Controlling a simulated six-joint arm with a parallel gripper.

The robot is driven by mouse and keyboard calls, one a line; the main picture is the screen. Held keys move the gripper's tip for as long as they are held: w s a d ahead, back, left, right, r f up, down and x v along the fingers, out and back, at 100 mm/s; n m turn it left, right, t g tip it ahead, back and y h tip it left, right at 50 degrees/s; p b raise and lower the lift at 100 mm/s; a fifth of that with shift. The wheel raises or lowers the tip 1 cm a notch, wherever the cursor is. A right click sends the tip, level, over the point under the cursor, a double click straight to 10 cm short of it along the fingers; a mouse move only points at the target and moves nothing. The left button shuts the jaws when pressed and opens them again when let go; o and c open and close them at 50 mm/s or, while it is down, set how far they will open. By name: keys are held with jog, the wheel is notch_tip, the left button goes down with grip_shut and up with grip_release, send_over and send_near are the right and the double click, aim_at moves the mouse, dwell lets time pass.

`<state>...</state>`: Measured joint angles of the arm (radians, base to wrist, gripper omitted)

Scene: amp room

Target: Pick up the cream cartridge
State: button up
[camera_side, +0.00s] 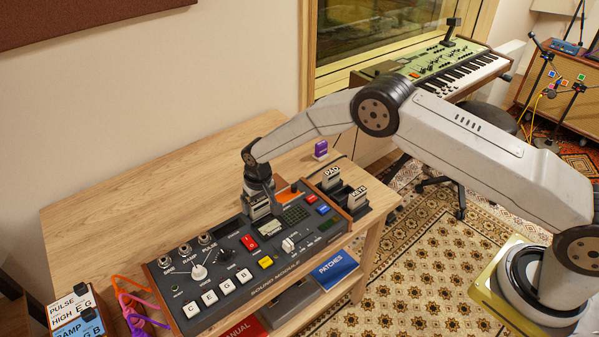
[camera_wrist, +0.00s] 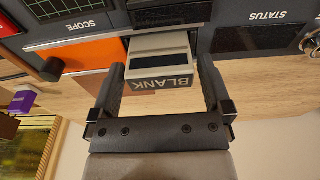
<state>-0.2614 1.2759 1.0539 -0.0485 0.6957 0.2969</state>
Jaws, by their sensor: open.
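The cream cartridge, with a dark label reading BLANK, stands in the sound module at its back edge; it shows in the wrist view (camera_wrist: 160,62) and partly under my gripper in the side view (camera_side: 258,209). My gripper (camera_side: 262,192) is above the module's back edge. In the wrist view my gripper (camera_wrist: 160,75) is open, with one finger on each side of the cartridge. Small gaps seem to show between fingers and cartridge, but I cannot tell if either touches. The cartridge's lower part is hidden.
The sound module (camera_side: 222,252) is on a wooden table (camera_side: 135,208). A rack at right holds PAD (camera_side: 332,173) and KEYS (camera_side: 357,197) cartridges. A purple cartridge (camera_side: 321,149) stands behind. The table's back left is clear.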

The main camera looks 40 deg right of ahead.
dwell(0.4)
jog(key=c, duration=1)
jog(key=shift+c, duration=0.2)
jog(key=shift+r, duration=0.1)
jog(key=shift+r, duration=0.75)
jog(key=s+d+r, duration=0.3)
jog(key=s+r, duration=0.8)
jog(key=s, duration=0.2)
jog(key=shift+s+r, duration=0.15)
jog(key=shift+s, duration=0.2)
